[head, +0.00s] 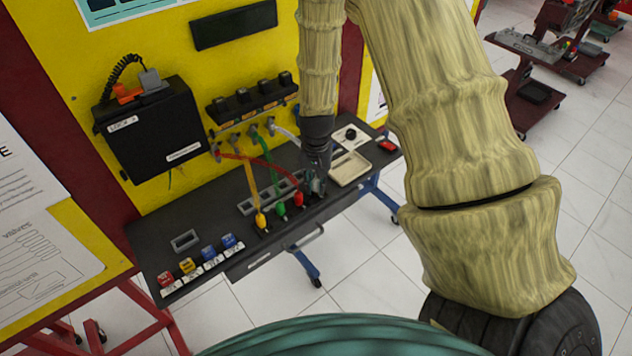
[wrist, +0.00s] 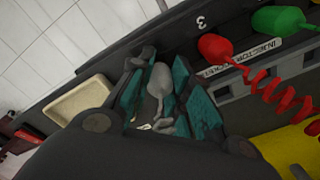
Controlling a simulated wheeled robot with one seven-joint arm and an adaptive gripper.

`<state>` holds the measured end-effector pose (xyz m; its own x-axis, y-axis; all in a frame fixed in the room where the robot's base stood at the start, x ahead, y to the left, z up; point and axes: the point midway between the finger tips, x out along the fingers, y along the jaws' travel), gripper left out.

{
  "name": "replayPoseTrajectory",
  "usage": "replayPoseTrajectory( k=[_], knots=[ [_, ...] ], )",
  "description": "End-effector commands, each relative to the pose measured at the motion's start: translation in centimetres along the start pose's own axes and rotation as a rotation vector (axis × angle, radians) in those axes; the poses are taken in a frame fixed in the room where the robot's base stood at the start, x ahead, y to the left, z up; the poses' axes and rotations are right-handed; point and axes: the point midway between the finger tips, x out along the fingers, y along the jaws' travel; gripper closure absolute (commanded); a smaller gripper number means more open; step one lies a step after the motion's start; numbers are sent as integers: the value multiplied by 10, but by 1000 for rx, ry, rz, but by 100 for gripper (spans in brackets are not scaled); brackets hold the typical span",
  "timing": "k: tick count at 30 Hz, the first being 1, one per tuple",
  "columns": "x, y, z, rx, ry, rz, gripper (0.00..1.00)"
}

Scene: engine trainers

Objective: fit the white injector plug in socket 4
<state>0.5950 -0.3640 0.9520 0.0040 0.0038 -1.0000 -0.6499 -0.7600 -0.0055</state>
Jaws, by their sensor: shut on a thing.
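The white injector plug (wrist: 160,82), pale grey in this light, is between the teal finger pads of my gripper (wrist: 163,95) in the wrist view. My gripper (head: 316,187) is shut on it and points down at the right end of the plug row in the head view. The red plug (head: 298,199), green plug (head: 281,210) and yellow plug (head: 261,221) stand to its left on the bench. The red plug (wrist: 214,47) is beside the mark 3 in the wrist view. Socket 4 is hidden by my gripper, so I cannot tell whether the plug touches it.
A cream tray (head: 349,170) lies right of my gripper. Coiled red, green and yellow leads run from the plugs to the yellow back panel (head: 155,50). A black lock box (head: 155,130) hangs there. Coloured blocks (head: 208,254) stand at the bench's front left.

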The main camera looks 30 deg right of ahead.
Motion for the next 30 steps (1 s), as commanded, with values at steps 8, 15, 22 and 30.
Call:
replayPoseTrajectory(
  k=[8,15,22,30],
  knots=[
    [4,0,0,0,0,0,97],
    [6,0,0,0,0,0,97],
    [9,0,0,0,0,0,97],
    [9,0,0,0,0,0,70]
  ],
)
